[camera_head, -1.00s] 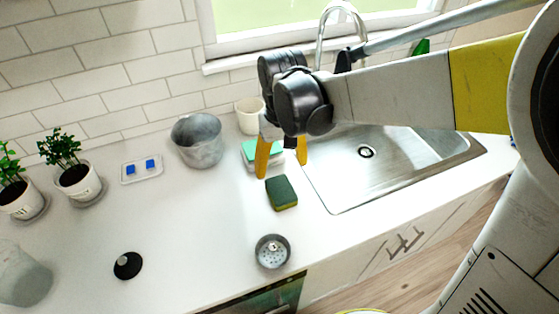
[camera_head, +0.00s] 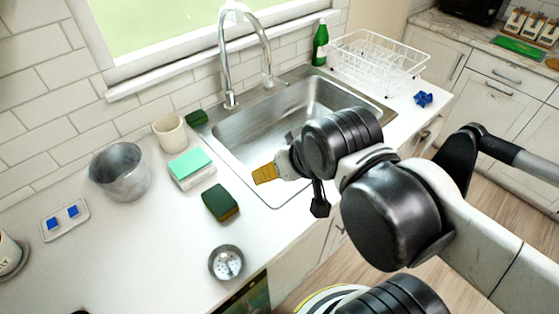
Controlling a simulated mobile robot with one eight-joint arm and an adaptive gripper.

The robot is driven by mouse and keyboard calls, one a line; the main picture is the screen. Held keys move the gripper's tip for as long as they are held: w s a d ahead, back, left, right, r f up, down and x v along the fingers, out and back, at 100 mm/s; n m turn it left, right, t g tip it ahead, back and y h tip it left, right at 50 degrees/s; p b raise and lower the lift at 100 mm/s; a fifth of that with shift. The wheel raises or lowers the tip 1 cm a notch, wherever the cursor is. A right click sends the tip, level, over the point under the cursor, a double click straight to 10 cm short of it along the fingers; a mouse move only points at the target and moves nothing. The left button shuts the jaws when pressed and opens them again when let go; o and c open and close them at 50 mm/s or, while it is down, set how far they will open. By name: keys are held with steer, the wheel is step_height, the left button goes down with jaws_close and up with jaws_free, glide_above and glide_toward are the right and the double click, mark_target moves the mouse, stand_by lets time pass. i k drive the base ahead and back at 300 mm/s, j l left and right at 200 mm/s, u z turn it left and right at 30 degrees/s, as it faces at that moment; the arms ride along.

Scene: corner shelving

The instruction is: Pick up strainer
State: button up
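The strainer (camera_head: 226,263) looks to be the small round grey metal cup with a pale, speckled inside, standing on the white counter near its front edge. My gripper (camera_head: 265,174) is above the front rim of the sink, up and to the right of the strainer and apart from it. Only one yellow fingertip shows clearly; the other is hidden behind my wrist, so its opening cannot be judged. I see nothing held at the visible fingertip.
A green sponge (camera_head: 220,203) lies between the strainer and a teal-and-white block (camera_head: 192,170). A metal pot (camera_head: 120,172) and beige cup (camera_head: 171,133) stand behind. The sink (camera_head: 240,130) has a tall faucet (camera_head: 226,60). A dish rack (camera_head: 377,62) stands at right. Counter left of the strainer is clear.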

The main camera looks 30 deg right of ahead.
mark_target(226, 261)
steer(key=k+j+z, duration=0.35)
steer(key=k+z, duration=0.75)
steer(key=k, duration=0.2)
